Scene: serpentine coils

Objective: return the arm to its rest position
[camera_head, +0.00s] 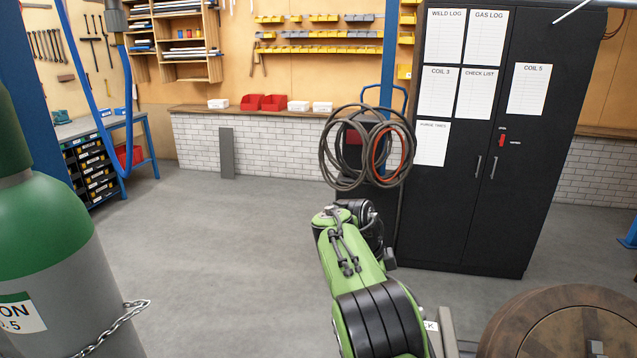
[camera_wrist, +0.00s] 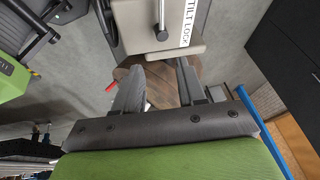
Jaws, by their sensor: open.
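My green arm (camera_head: 355,260) reaches forward from the bottom of the head view, with its dark joint in front of the hanging hoses. My gripper does not show clearly in the head view. In the wrist view my gripper (camera_wrist: 159,68) has its two grey fingers apart, with nothing held between them. A beige box marked TILT LOCK (camera_wrist: 190,22) shows beyond the fingertips; I cannot tell whether they touch it. A brown round wooden surface (camera_wrist: 160,82) shows behind the fingers.
A green and grey gas cylinder (camera_head: 45,240) with a chain stands at the left. A black cabinet (camera_head: 475,150) with paper sheets stands at the right, beside coiled hoses (camera_head: 408,160). A wooden reel (camera_head: 565,320) is at bottom right. The grey floor (camera_head: 230,260) at centre left is clear.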

